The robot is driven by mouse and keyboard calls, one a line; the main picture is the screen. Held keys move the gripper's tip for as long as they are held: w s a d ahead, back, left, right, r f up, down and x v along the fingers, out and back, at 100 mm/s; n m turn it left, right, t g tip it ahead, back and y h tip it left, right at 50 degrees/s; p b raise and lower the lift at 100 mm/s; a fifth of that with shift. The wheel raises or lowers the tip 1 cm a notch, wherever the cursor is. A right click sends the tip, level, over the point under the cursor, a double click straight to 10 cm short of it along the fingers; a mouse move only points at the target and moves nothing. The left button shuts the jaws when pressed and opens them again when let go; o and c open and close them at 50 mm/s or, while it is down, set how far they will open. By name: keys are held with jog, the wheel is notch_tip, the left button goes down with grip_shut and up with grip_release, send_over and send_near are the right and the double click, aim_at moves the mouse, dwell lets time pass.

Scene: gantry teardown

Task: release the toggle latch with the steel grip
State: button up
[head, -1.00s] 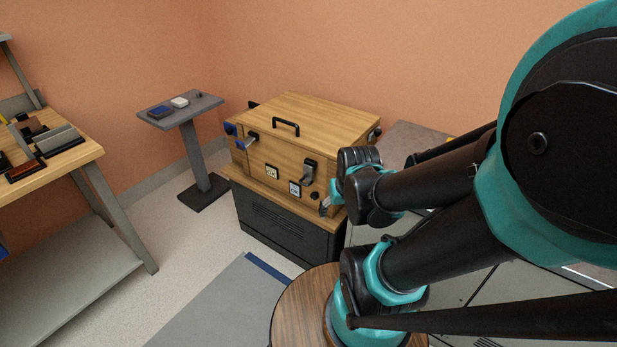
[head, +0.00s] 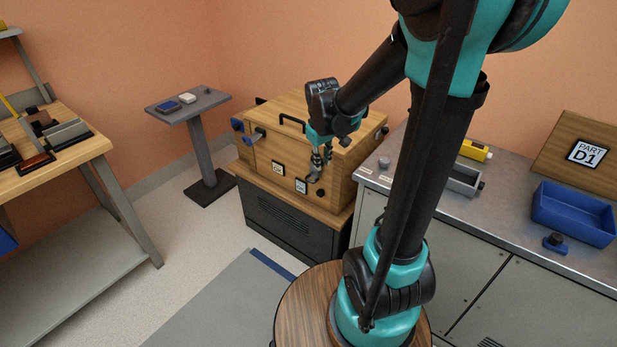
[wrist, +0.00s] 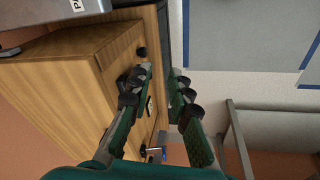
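A wooden box (head: 350,166) stands on a dark cabinet. In the head view my gripper (head: 319,164) hangs in front of the box's front face, at its right part, over the spot of the toggle latch with the steel grip. The gripper mostly hides that latch; a small grey piece (head: 315,177) shows by the fingertips, and I cannot tell whether they touch.
Two labels and a black knob (head: 320,193) are low on the box's face; the knob also shows in the wrist view (wrist: 140,52). A black handle (head: 292,123) is on top. A metal counter (head: 500,215) with a blue bin (head: 574,214) stands right.

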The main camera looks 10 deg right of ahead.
jog(key=w+a+n, duration=0.3)
jog(key=w+a, duration=0.2)
jog(key=w, duration=0.5)
send_near(308, 181)
jog(key=shift+n+g+h, duration=0.3)
jog(key=shift+g+h, duration=0.1)
jog(key=f, duration=0.2)
jog(key=w+f, duration=0.1)
jog(key=f, duration=0.2)
jog(key=w+f, duration=0.1)
jog(key=f, duration=0.1)
jog(key=shift+d+f, duration=0.2)
jog(key=shift+d, duration=0.2)
grip_shut()
